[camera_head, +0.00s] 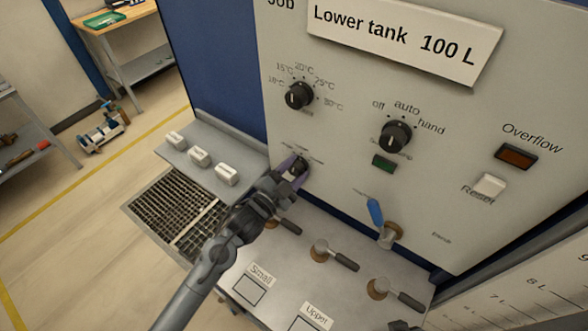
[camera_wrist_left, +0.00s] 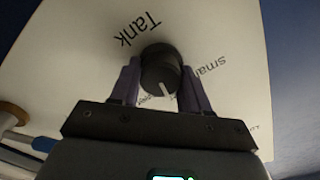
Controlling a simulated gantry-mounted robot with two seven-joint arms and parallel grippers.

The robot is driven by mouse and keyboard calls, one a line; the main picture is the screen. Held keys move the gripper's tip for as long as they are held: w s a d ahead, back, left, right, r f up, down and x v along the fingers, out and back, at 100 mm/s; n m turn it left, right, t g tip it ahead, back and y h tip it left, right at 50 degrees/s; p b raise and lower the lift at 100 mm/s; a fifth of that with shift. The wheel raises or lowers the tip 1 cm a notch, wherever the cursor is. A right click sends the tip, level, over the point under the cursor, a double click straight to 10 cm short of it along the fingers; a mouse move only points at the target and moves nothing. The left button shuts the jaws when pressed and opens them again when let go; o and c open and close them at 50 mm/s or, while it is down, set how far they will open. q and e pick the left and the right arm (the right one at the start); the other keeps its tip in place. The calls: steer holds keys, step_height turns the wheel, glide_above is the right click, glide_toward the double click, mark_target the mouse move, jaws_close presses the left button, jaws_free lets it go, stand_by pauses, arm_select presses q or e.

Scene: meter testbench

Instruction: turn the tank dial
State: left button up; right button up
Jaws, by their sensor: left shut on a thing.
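The tank dial (camera_wrist_left: 160,68) is a round black knob with a white pointer line, on a pale panel under the word "Tank" in the left wrist view. Its pointer faces the gripper's palm, near a partly hidden label. The word "small" is beside it. My left gripper (camera_wrist_left: 161,86) is shut on the dial, with one purple finger on each side. In the head view the left gripper (camera_head: 293,168) reaches the lower left of the panel, and the dial (camera_head: 299,164) is partly hidden by the fingers. My right gripper is not in view.
Above are a temperature dial (camera_head: 299,95) and an off/auto/hand dial (camera_head: 395,136). A blue-handled valve (camera_head: 376,212) is to the right. Several lever valves, one being this middle lever (camera_head: 335,254), stand below on the metal shelf. White switches (camera_head: 199,156) and a drain grate (camera_head: 172,207) are left.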

arm_select(q)
steer(key=m, duration=0.4)
steer(key=shift+b, duration=0.3)
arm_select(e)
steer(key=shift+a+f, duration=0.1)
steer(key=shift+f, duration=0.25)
arm_select(q)
steer(key=shift+m, duration=1.5)
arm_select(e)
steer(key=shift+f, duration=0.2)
arm_select(q)
steer(key=o, duration=1)
steer(key=shift+d, duration=0.1)
steer(key=shift+s, duration=0.1)
steer(key=shift+s+a+f, duration=0.1)
steer(key=shift+s+a, duration=0.1)
steer(key=shift+a, duration=0.1)
steer(key=v, duration=1)
steer(key=shift+b, duration=0.35)
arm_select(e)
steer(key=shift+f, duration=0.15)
